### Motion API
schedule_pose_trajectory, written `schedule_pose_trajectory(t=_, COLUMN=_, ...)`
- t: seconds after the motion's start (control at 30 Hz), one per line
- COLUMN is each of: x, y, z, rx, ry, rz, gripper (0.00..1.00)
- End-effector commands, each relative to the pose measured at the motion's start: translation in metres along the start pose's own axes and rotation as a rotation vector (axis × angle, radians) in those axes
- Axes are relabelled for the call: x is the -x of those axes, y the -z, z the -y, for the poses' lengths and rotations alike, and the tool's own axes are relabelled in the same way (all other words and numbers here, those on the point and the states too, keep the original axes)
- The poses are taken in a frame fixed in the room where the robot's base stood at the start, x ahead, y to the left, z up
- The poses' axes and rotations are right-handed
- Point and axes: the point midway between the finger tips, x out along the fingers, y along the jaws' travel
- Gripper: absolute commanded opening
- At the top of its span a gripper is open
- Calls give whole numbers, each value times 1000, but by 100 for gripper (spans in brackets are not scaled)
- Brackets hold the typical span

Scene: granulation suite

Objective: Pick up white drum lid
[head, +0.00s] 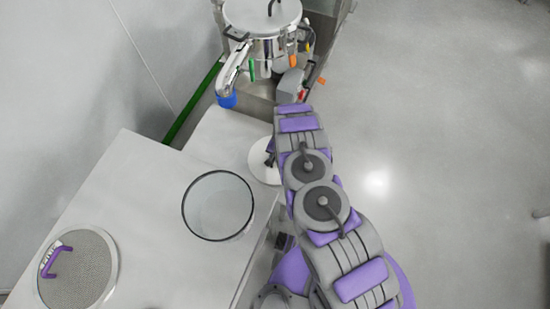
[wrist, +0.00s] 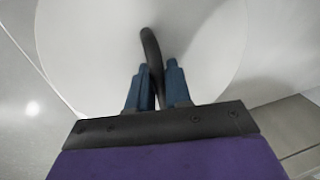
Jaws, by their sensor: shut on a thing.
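The white drum lid (head: 262,165) is a round white disc at the right edge of the steel table, partly hidden behind my arm in the head view. In the wrist view the lid (wrist: 90,50) fills much of the picture, with a dark curved handle (wrist: 150,45) standing up from it. My gripper (wrist: 158,75) has its two blue fingers on either side of the handle, shut on it. In the head view my gripper is mostly hidden by my arm. I cannot tell whether the lid rests on the table or is raised.
A clear round container with a dark rim (head: 183,208) stands on the steel table (head: 135,180), left of the lid. A round mesh sieve with a purple handle (head: 80,275) lies at the lower left. A steel vessel with pipes (head: 262,20) stands at the back. Open floor lies right.

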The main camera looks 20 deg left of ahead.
Motion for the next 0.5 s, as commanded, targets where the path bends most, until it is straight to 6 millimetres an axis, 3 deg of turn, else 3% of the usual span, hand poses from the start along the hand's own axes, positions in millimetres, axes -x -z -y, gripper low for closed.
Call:
schedule_pose_trajectory(t=0.27, x=12, y=0, z=2, rx=-2, ry=1, rz=1, gripper=0)
schedule_pose_trajectory(t=0.47, x=41, y=1, z=10, rx=0, ry=4, rz=-1, gripper=0)
schedule_pose_trajectory(t=0.5, x=40, y=1, z=-3, rx=-6, ry=2, rz=2, gripper=0)
